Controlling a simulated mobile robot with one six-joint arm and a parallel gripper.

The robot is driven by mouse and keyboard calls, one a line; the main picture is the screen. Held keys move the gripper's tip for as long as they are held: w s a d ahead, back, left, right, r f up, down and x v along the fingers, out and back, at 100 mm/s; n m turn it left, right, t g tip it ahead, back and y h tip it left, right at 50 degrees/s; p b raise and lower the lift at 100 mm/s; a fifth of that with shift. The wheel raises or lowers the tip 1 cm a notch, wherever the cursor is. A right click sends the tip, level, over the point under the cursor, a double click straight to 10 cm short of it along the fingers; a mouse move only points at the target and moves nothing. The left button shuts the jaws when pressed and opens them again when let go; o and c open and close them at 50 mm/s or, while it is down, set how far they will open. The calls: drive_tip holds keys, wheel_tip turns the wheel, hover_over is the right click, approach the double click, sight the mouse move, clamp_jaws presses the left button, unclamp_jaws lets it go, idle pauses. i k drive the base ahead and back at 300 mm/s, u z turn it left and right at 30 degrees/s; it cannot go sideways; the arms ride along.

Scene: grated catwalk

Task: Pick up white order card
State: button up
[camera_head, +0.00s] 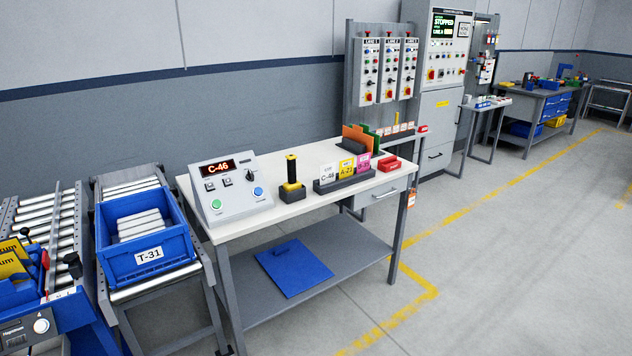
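The white order card (328,174) stands upright in a dark grey card holder (345,184) on the white-topped table. Its print appears to read C-46. A yellow card (347,168) and a pink card (363,162) stand to its right in the same holder. The card's lower edge is hidden in the holder. My gripper is not in view.
A control console (232,196) showing C-46 stands at the table's left. A yellow-and-black handled tool (291,180) stands left of the cards, and a red block (390,164) lies to their right. A blue tote (150,256) sits on rollers at left. The table's front strip is clear.

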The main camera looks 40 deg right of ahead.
sight(327, 172)
drive_tip(key=z, duration=0.1)
drive_tip(key=i, duration=0.95)
drive_tip(key=u, duration=0.05)
